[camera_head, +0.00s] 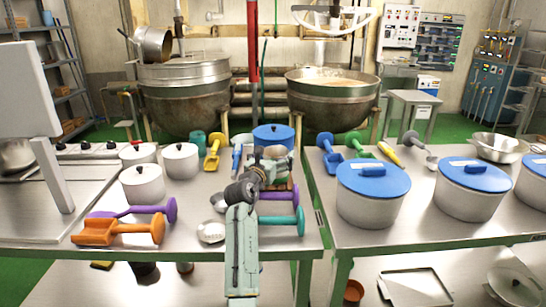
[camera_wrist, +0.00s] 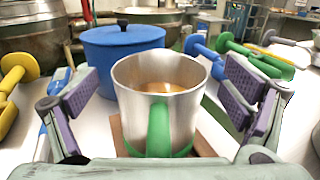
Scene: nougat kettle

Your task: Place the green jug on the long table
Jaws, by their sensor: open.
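The green jug (camera_wrist: 158,128) is a steel vessel with a green handle and a green band at its base. In the wrist view it stands upright on a brown board (camera_wrist: 203,147), with something tan inside. Its handle faces me. My gripper (camera_wrist: 163,95) is open, with one finger on each side of the jug and visible gaps to its walls. In the head view my gripper (camera_head: 271,163) is over the right part of the left steel table (camera_head: 190,225) and hides most of the jug. A second steel table (camera_head: 400,225) stands to the right. I cannot tell which is the long table.
A blue lidded pot (camera_wrist: 122,45) stands just behind the jug. White pots (camera_head: 143,182) and orange (camera_head: 118,232), purple and teal tools lie on the left table. Large blue-lidded pots (camera_head: 372,195) crowd the right table's front, with tools behind. A narrow gap separates the tables.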

